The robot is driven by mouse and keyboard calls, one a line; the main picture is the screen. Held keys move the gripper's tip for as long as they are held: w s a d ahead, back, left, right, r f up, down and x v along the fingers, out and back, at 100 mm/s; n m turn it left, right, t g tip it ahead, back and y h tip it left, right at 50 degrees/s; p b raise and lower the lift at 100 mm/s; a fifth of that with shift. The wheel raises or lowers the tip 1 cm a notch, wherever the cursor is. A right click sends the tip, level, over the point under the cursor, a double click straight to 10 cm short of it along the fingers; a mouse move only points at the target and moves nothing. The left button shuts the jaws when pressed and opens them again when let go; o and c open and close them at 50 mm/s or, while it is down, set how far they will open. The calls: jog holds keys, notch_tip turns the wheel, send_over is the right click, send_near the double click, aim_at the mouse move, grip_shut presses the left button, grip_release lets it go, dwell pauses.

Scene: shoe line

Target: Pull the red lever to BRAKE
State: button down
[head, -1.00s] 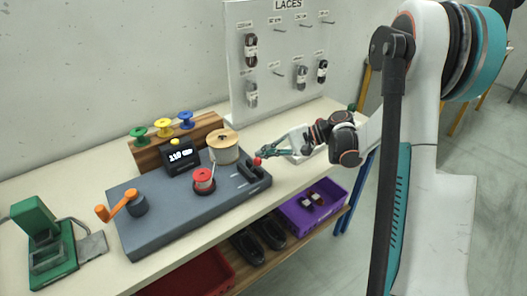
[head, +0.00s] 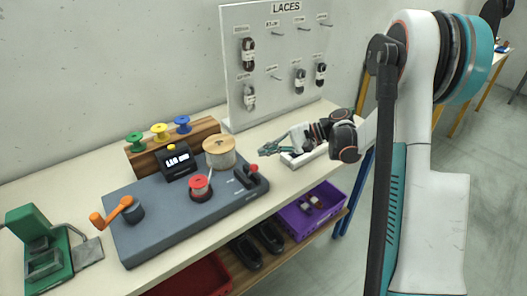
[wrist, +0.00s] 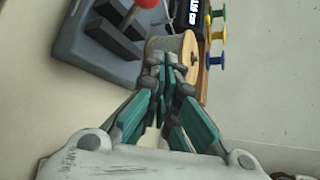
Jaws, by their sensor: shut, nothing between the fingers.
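The lever with its red ball knob (head: 254,168) stands in a dark slotted block (head: 246,178) at the right end of the grey winder base (head: 150,225). Its labels are too small to read. The knob (wrist: 146,3) and its metal shaft show at the top of the wrist view, cut by the edge. My gripper (head: 263,151) is shut and empty, just beyond and above the knob in the head view, apart from it. In the wrist view my fingertips (wrist: 167,62) are together, in front of the wooden spool (wrist: 186,44).
A white tray (head: 305,157) lies under my wrist. A pegboard (head: 278,62) stands behind.

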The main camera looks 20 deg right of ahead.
jog(key=s+d+f+p, duration=0.1)
jog(key=s+d+f, duration=0.1)
jog(key=d, duration=0.4)
jog(key=shift+s+d, duration=0.35)
jog(key=shift+s, duration=0.3)
jog(key=shift+a+r, duration=0.1)
jog(key=shift+r, duration=0.05)
